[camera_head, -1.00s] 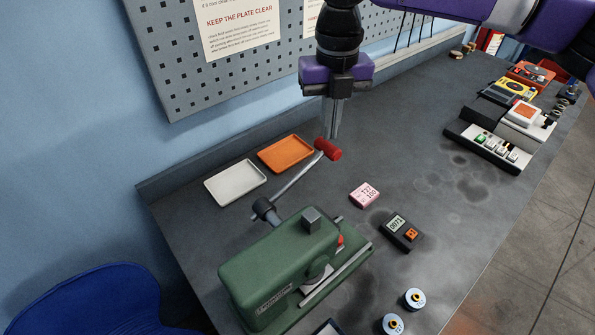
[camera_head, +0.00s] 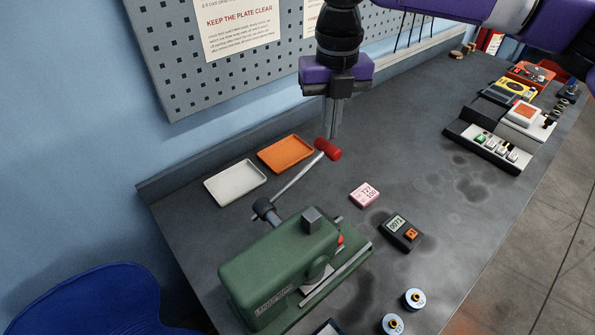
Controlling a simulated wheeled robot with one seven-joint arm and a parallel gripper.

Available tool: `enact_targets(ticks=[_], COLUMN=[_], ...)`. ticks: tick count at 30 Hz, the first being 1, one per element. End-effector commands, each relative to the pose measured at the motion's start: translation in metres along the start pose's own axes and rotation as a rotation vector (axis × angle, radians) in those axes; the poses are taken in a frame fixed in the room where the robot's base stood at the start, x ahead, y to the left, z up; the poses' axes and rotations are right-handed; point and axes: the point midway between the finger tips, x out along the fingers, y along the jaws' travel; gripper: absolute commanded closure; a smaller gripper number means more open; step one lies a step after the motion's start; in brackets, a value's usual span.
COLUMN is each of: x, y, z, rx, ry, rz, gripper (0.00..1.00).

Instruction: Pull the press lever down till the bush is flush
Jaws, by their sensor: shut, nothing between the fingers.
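The green press (camera_head: 278,265) stands at the near left of the bench. Its steel lever (camera_head: 295,181) runs from a dark hub (camera_head: 264,209) up and to the right to a red grip (camera_head: 328,149). My gripper (camera_head: 330,136) points down with its fingers shut, its tips at the red grip. From this view I cannot tell whether they touch the grip or sit just behind it. Nothing shows between the fingers. The bush in the press is hidden, so I cannot see how it sits.
A white tray (camera_head: 209,190) and an orange tray (camera_head: 261,150) lie behind the lever. A pink labelled block (camera_head: 364,194) and a dark meter (camera_head: 402,232) sit right of the press. Two blue-and-white round parts (camera_head: 414,299) stand at the front. The bench's middle right is clear.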

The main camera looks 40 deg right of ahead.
Motion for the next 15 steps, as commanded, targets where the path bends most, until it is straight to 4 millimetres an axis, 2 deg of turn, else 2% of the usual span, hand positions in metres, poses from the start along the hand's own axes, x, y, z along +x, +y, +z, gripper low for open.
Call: enact_targets(ticks=[15], x=[0.013], y=[0.0], z=[0.0], rx=[0.0], ry=[0.0], rz=[0.0], gripper=[1.0])
